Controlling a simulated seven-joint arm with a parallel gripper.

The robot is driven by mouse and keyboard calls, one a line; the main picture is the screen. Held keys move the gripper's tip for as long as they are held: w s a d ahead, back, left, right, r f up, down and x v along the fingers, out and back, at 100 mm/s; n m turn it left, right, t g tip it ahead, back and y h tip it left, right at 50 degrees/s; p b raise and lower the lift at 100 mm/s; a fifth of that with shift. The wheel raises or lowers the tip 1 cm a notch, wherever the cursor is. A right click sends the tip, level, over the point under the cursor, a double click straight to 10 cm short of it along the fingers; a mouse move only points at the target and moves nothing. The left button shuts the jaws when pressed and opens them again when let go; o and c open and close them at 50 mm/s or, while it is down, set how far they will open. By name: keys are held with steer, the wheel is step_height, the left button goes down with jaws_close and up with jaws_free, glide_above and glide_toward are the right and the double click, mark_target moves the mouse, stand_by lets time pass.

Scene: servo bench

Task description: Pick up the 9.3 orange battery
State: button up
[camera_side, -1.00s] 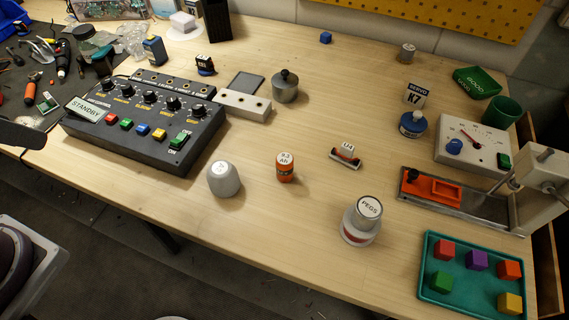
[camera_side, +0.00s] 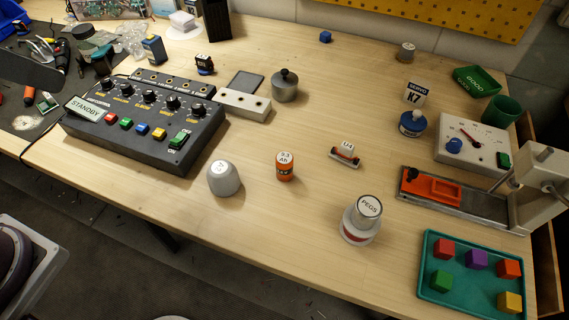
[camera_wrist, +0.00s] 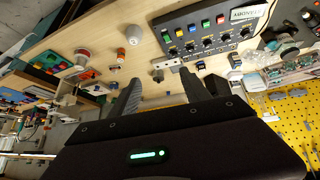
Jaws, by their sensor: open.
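The orange battery (camera_side: 285,169) stands upright on the wooden bench near the middle of the side view, with a white label on its top that seems to read 9.3. It also shows small in the upper left of the wrist view (camera_wrist: 121,54), well beyond my fingers. My gripper (camera_wrist: 160,77) is open and empty in the wrist view, with its two dark fingers spread apart. My gripper is out of the side view.
A grey domed object (camera_side: 223,179) stands left of the battery. A small labelled holder (camera_side: 346,155) is to its right, and a PEGS container (camera_side: 361,220) is to its lower right. A black control box (camera_side: 145,125) lies further left. Bare bench surrounds the battery.

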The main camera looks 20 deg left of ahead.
steer(key=w+d+r+m+t+h, duration=0.1)
steer(key=w+d+h, duration=0.1)
steer(key=w+d, duration=0.4)
steer(key=w+d+r+m+t+h, duration=0.1)
steer(key=w+d+m+h, duration=0.15)
steer(key=d, duration=0.55)
steer(key=t+y, duration=0.2)
steer(key=t, duration=0.2)
glide_above(290, 156)
steer(key=s+a, duration=0.2)
steer(key=s, duration=0.2)
step_height(290, 156, down, 4)
steer(key=shift+n+h, duration=0.25)
steer(key=shift+n, duration=0.1)
step_height(290, 156, down, 23)
steer(key=shift+f, duration=0.1)
steer(key=x, duration=0.7)
jaws_close()
